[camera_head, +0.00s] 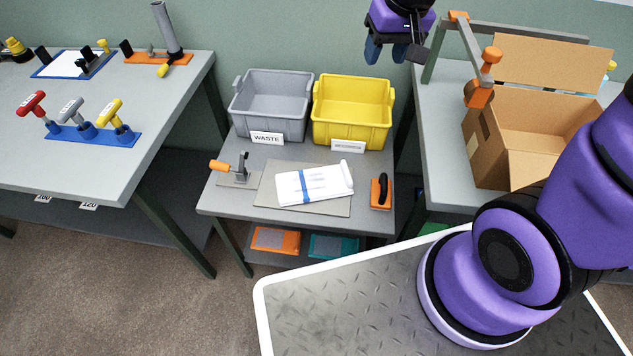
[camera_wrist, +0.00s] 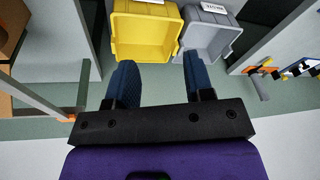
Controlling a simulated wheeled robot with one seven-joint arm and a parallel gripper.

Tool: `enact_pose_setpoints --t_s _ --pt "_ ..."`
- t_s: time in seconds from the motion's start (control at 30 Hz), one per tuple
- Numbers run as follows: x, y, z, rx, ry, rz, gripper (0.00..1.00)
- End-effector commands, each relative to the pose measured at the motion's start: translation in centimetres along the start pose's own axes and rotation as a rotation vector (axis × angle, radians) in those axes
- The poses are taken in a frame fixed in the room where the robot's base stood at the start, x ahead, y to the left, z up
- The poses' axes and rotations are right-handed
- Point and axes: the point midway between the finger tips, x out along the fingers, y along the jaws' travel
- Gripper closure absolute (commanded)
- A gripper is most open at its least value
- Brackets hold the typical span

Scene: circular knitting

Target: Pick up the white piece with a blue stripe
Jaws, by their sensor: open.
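The white piece with a blue stripe (camera_head: 316,185) lies flat on a grey mat (camera_head: 277,202) on the middle table. Its blue stripe runs across near its left part, and a rolled edge shows at its right end. It is not visible in the wrist view. My gripper (camera_head: 391,57) is open and empty, high up near the wall, behind and to the right of the piece. In the wrist view its two blue fingers (camera_wrist: 156,80) stand apart with nothing between them.
A grey waste bin (camera_head: 273,104) and a yellow bin (camera_head: 352,112) stand behind the piece. An orange-handled clamp (camera_head: 235,171) is left of it, an orange-black tool (camera_head: 381,192) right. An open cardboard box (camera_head: 490,145) stands on the right table.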

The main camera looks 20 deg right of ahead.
Motion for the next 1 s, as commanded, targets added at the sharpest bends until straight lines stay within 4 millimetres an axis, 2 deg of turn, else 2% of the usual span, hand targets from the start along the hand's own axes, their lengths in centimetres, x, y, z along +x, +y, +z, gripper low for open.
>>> enact_pose_setpoints --t_s 0.03,0.27,0.47,0.8,1.0 --pt "1.6 -0.1 -0.3 0.002 -0.020 0.001 0.52" --pt "8.0 -0.6 -1.3 0.016 -0.073 0.008 0.52" --pt "13.8 -0.9 -1.3 0.026 -0.120 0.023 0.52" --pt "23.7 -0.8 0.6 0.040 -0.193 0.063 0.52" --pt "27.5 -0.6 1.9 0.042 -0.220 0.083 0.52"
